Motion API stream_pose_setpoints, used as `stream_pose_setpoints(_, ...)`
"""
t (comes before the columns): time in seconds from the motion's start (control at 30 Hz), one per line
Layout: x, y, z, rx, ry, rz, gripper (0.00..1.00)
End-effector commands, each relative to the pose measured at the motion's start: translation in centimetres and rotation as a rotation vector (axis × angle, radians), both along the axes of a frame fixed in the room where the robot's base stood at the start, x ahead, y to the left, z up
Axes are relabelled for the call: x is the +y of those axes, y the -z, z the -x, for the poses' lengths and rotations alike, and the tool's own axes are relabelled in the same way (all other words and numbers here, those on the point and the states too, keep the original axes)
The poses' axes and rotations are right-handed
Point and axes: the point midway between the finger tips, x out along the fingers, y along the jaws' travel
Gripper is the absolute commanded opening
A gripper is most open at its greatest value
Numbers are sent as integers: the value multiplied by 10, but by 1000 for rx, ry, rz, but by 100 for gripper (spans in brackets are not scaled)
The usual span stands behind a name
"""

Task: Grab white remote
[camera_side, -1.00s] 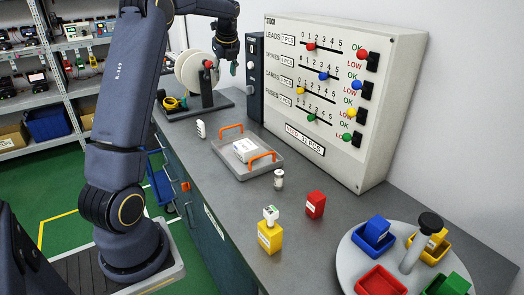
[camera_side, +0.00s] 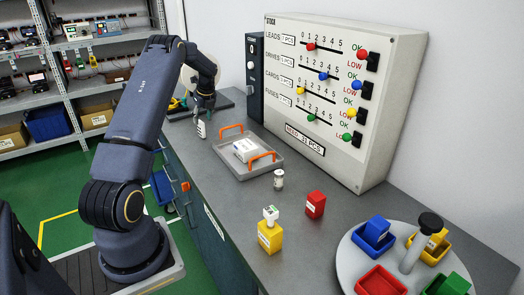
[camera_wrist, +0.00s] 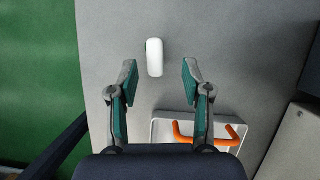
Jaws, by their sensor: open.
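The white remote (camera_side: 201,129) stands upright on the grey counter, left of the grey tray, in the side view. In the wrist view the white remote (camera_wrist: 154,58) lies ahead of the fingertips, between their lines and nearer the left finger. My gripper (camera_wrist: 157,82) is open and empty, with teal pads on both fingers. In the side view my gripper (camera_side: 204,104) points down just above the remote and overlaps its top. I cannot tell from the side view whether they touch.
The grey tray (camera_side: 268,170) with orange handles holds a white box (camera_side: 245,150), close to the remote. A spool stand (camera_side: 230,98) is behind my gripper. The counter's edge drops to the green floor (camera_wrist: 35,70) on the left.

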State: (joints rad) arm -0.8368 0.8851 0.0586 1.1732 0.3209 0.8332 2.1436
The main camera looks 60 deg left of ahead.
Motion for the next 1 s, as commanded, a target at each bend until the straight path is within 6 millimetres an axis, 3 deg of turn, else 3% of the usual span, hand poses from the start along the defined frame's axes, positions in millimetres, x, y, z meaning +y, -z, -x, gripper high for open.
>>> stream_pose_setpoints(0.3, 17, 41, 7, 2, -1, 1, 49)
stream_pose_setpoints(0.57, 18, 44, 7, 1, 0, 0, 49)
stream_pose_setpoints(1.0, 18, 44, 7, 1, 0, 0, 5)
